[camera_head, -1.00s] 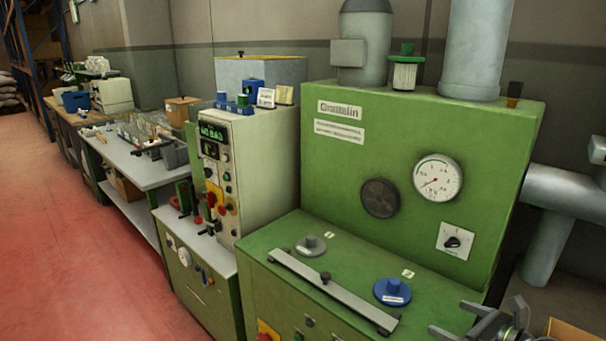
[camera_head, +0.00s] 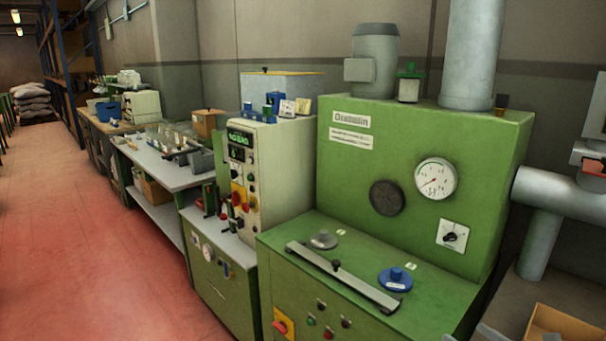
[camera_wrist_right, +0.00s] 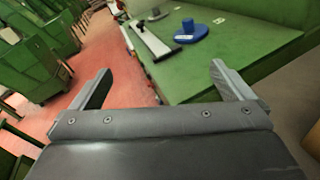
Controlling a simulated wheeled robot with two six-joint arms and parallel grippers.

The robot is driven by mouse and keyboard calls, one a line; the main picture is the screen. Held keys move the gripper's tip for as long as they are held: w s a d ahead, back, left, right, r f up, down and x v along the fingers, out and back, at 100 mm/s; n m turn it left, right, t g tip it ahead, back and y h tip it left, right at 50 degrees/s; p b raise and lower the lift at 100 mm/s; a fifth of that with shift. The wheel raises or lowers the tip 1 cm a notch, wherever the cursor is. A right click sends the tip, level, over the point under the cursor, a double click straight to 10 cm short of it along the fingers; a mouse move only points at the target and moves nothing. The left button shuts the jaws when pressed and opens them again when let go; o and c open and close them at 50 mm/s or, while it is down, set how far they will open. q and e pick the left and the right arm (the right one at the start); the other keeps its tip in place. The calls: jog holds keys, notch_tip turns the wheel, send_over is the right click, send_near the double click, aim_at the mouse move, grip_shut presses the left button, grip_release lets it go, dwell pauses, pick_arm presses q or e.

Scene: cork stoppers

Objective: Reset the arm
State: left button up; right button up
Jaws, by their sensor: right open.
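My right gripper (camera_wrist_right: 160,85) is open in the right wrist view, its two grey fingers spread wide with nothing between them. It points toward the green machine's top, with the blue round knob (camera_wrist_right: 191,31) and grey bar (camera_wrist_right: 152,38) beyond the fingers. In the head view, only a small grey piece at the bottom edge may belong to this gripper. My left gripper is in neither view.
The green machine (camera_head: 350,220) with its gauge (camera_head: 436,178) fills the right side. A cream control cabinet (camera_head: 285,170) stands beside it. A cardboard box (camera_head: 545,325) is at the bottom right. The red floor (camera_head: 90,240) at left is clear.

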jog(key=s+d+r+m+t+h, duration=0.1)
jog(key=s+r+m+t+h, duration=0.4)
jog(key=m, duration=0.8)
jog(key=s+d+f+m+g+h, duration=0.4)
jog(key=s+f+m+g+h, duration=0.35)
jog(key=m, duration=0.85)
jog(key=s+a+f+m+g+y, duration=0.2)
jog(key=s+a+f+m+g, duration=0.35)
jog(key=s, duration=0.45)
jog(key=s+a+f+m+g+y, duration=0.2)
jog(key=s+a+f+m+g, duration=0.3)
jog(key=s, duration=0.5)
jog(key=s+a+f+x, duration=0.1)
jog(key=s+x, duration=0.1)
jog(key=x, duration=1)
jog(key=s+a+x, duration=0.1)
jog(key=s+x, duration=0.1)
jog(key=x, duration=0.9)
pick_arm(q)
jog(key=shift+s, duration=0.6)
pick_arm(e)
jog(key=s+a+f+g, duration=0.1)
jog(key=s+f, duration=1.4)
jog(key=f, duration=0.2)
jog(key=shift+a+n+y, duration=0.25)
jog(key=shift+n+y, duration=0.1)
jog(key=shift+n, duration=0.1)
